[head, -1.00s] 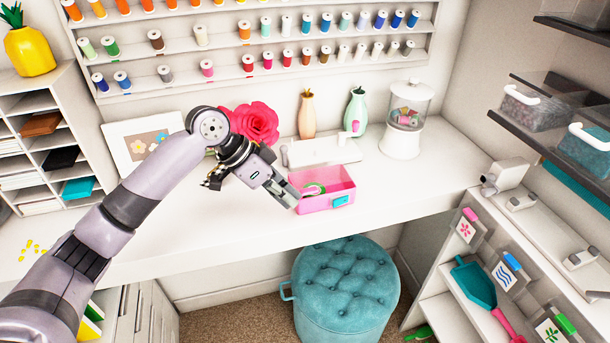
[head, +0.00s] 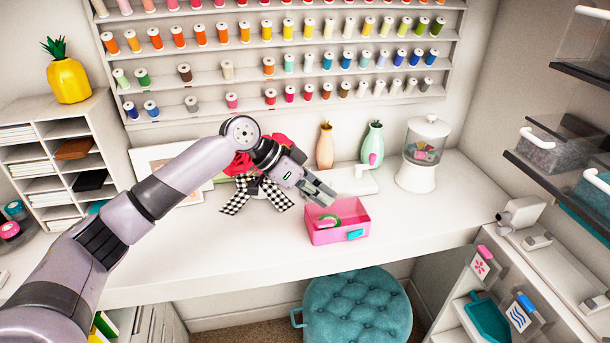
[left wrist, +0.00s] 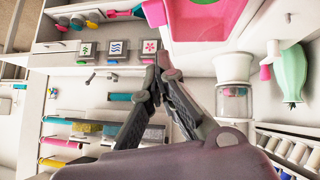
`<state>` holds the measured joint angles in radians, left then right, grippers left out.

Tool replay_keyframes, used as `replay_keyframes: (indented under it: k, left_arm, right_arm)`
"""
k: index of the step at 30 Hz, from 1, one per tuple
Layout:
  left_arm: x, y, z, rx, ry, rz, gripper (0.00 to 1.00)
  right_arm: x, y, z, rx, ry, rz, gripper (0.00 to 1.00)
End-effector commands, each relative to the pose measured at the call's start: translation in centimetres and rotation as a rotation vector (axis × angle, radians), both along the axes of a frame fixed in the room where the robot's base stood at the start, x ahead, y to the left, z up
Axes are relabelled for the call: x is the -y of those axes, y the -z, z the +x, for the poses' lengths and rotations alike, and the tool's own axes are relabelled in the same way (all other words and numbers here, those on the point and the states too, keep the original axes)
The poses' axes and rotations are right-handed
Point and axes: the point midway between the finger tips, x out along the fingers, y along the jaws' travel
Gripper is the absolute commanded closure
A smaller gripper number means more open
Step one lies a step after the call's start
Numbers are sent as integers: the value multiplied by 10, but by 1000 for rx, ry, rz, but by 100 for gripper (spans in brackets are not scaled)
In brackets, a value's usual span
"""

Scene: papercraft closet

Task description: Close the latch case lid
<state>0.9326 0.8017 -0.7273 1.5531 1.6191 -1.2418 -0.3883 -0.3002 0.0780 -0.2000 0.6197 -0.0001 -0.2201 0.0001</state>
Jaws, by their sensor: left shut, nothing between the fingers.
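The latch case is a pink open-topped box (head: 325,237) on the white desk, with a teal latch (head: 355,235) on its front. A green ring-shaped item (head: 328,219) lies inside it. I cannot make out the lid clearly; my gripper covers part of the box's back left side. My left gripper (head: 328,199) is shut and empty, its tips over the back left part of the box. In the left wrist view the fingers (left wrist: 160,72) meet at the tips, and part of the pink box (left wrist: 212,38) shows at the top. My right gripper is not in view.
Behind the box stand a peach vase (head: 325,147), a green vase (head: 372,143) and a white-lidded jar (head: 417,172). A checked ribbon bow (head: 262,192) lies left of my gripper. A teal stool (head: 357,310) stands below the desk. The desk right of the box is clear.

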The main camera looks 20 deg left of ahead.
Motion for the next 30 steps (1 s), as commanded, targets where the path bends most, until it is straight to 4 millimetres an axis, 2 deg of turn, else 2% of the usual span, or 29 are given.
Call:
replay_keyframes:
  k: [3, 7, 20, 30]
  left_arm:
    - [-1, 18, -5, -6, -3, 4, 100]
    - [1, 30, -7, -4, -3, 4, 100]
    - [1, 35, -8, 0, -3, 4, 100]
    - [9, 60, -18, 99, -2, 74, 100]
  right_arm:
    - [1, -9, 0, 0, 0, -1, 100]
    - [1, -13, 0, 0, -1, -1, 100]
    - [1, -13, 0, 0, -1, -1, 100]
    - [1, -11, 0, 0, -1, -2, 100]
